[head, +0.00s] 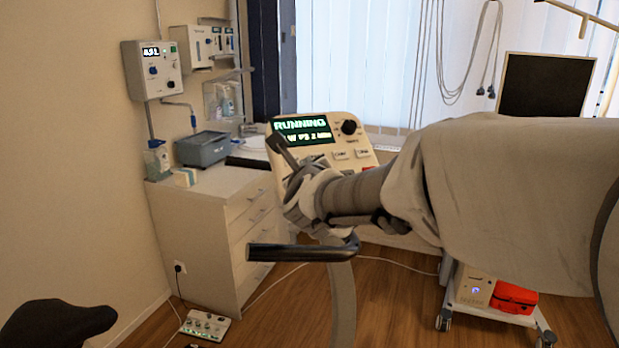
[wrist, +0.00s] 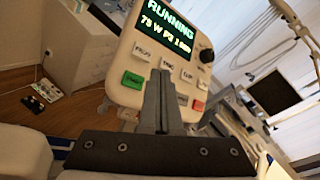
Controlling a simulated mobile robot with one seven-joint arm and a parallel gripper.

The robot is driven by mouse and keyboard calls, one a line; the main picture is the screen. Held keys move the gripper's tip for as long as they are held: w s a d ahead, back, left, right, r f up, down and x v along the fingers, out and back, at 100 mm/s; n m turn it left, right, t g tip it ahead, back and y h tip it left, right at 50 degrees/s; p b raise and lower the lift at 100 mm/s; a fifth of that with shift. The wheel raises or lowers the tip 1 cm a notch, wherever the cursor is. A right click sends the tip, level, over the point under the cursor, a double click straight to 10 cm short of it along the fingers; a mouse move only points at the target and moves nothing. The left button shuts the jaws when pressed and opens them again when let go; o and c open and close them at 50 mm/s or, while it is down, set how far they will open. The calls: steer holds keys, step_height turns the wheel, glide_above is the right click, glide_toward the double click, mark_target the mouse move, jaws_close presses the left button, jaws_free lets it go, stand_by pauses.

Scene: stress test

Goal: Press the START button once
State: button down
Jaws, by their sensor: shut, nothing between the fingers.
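The cream exercise-bike console (head: 352,140) stands upright at the middle of the head view, its screen (head: 302,131) reading RUNNING. In the wrist view, its screen (wrist: 172,32) also reads RUNNING, with a second line that seems to begin 75 W. A green button (wrist: 132,80) is at its lower left and a red button (wrist: 198,106) at its lower right; I cannot read their labels. My gripper (wrist: 160,73) is shut and empty, its tips in front of the console between these buttons. Contact cannot be told. In the head view, my gripper (head: 276,142) covers the console's left part.
A black handlebar (head: 300,252) crosses below my gripper. A white drawer cabinet (head: 205,225) stands at the left with a grey device (head: 203,148) on it. A cart (head: 490,305) with a red box (head: 513,297) is at the right. A dark monitor (head: 545,86) stands behind.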

steer(key=shift+s+r, duration=0.1)
steer(key=shift+r, duration=0.05)
steer(key=s+d+r+p, duration=0.1)
steer(key=s+r+p, duration=0.2)
steer(key=s+r, duration=0.1)
steer(key=shift+d+r, duration=0.25)
steer(key=shift+r, duration=0.45)
stand_by(0.7)
